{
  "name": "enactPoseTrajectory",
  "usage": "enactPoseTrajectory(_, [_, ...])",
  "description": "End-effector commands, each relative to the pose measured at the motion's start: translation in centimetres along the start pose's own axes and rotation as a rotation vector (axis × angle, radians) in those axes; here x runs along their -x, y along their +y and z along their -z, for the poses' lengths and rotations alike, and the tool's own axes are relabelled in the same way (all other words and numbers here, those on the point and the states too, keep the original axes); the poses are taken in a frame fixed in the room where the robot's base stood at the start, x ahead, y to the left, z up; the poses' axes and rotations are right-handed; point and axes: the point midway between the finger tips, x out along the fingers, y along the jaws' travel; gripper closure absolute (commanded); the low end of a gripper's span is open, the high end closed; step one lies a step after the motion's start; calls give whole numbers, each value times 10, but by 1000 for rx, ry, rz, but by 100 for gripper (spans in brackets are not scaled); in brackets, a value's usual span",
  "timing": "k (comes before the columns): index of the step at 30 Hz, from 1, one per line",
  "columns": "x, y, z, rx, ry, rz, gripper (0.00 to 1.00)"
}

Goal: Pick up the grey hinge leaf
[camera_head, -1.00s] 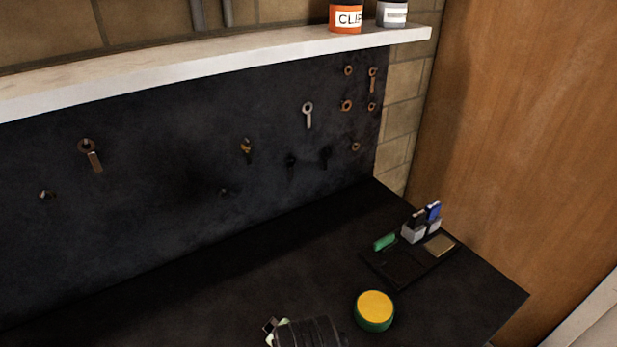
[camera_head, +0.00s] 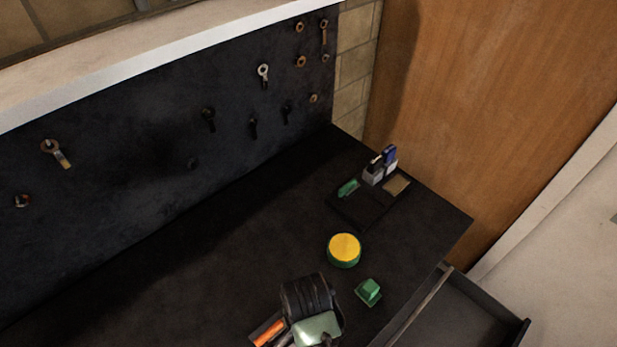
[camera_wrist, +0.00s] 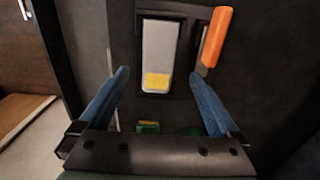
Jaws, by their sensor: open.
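A flat grey plate with a yellow patch near its lower end, which looks like the grey hinge leaf (camera_wrist: 157,45), lies in a dark holder in the wrist view. My gripper (camera_wrist: 160,76) is open, with one blue finger on each side of the plate's lower end. Nothing is held between the fingers. I cannot tell how far the fingertips are above the plate. In the head view my dark wrist covers this spot, and the plate cannot be made out there.
An orange-handled tool (camera_wrist: 217,38) lies right beside the plate, near the right finger. A green block (camera_head: 368,290) and a yellow-topped round tin (camera_head: 344,249) stand close by. A tray (camera_head: 362,209) with small items lies farther back. An open drawer (camera_head: 468,310) juts out at right.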

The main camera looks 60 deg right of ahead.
Motion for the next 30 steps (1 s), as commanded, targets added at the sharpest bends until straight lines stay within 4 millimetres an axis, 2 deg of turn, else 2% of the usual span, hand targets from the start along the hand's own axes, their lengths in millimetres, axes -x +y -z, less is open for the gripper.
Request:
enactPoseTrajectory(5, [-10,2,0,0,-1,-3,3])
enactPoseTrajectory(15, [-50,4,2,0,0,0,3])
enactPoseTrajectory(24, [-54,3,2,1,1,2,3])
enactPoseTrajectory(30, [-54,3,2,1,1,1,38])
